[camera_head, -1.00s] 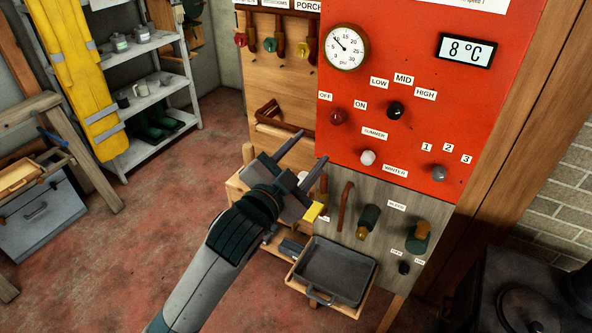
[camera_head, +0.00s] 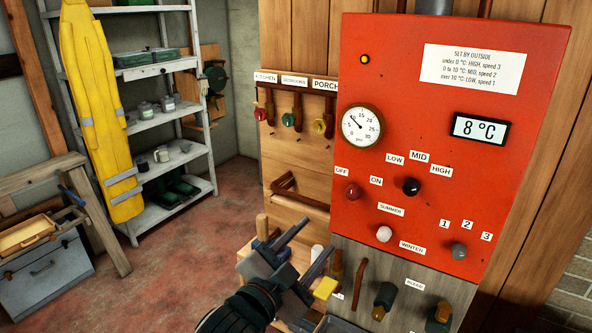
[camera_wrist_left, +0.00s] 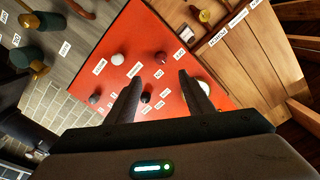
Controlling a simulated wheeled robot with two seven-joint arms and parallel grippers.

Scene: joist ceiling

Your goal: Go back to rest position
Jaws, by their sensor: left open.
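My left gripper (camera_head: 302,252) is open and empty in the head view, in front of the wooden board and left of the lower edge of the red control panel (camera_head: 440,130). In the left wrist view its two fingers (camera_wrist_left: 155,95) stand apart, with the red panel and its knobs behind them. They appear clear of the knobs. My right gripper is not in view.
The panel carries a dial gauge (camera_head: 361,125), a display reading 8 °C (camera_head: 480,129), and several knobs. A grey board (camera_head: 400,285) with brass-tipped handles is below it. Red floor (camera_head: 150,270) between is clear.

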